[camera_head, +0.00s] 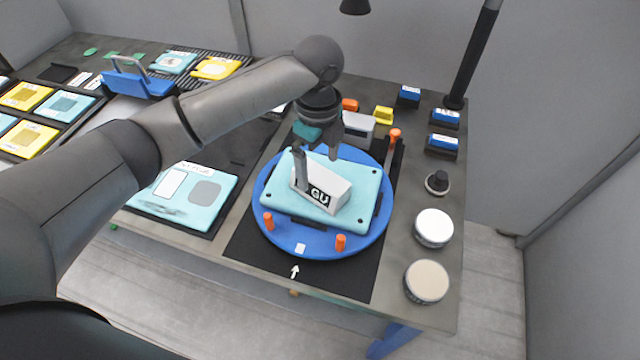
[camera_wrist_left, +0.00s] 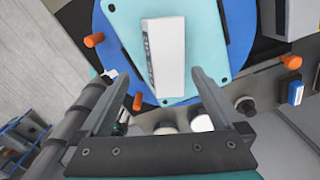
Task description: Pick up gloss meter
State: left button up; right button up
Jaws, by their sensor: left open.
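The gloss meter (camera_head: 326,188) is a pale grey box marked "GU". It lies on a light teal panel (camera_head: 364,205) on a round blue turntable (camera_head: 325,248). My left gripper (camera_head: 317,172) is open, pointing down over the gloss meter, with one finger in front of part of it in the head view. In the left wrist view the meter (camera_wrist_left: 165,55) shows between and beyond the two spread fingers (camera_wrist_left: 160,77). I cannot tell whether the fingers touch it. My right gripper is not in view.
Orange pegs (camera_head: 341,242) stand on the turntable rim. A grey-white device (camera_head: 357,128) stands behind the turntable. Two round tubs (camera_head: 433,228) (camera_head: 427,281) and several blue blocks (camera_head: 444,143) line the right side. Another teal panel (camera_head: 206,213) lies to the left.

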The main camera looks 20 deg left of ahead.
aim_at(320, 178)
pick_arm(q)
jog(key=shift+w+f, duration=0.15)
jog(key=shift+f, duration=1.6)
jog(key=shift+w+f, duration=0.15)
jog(key=shift+f, duration=1.6)
jog(key=shift+c, duration=0.4)
jog(key=shift+w+r, duration=0.1)
grip_shut()
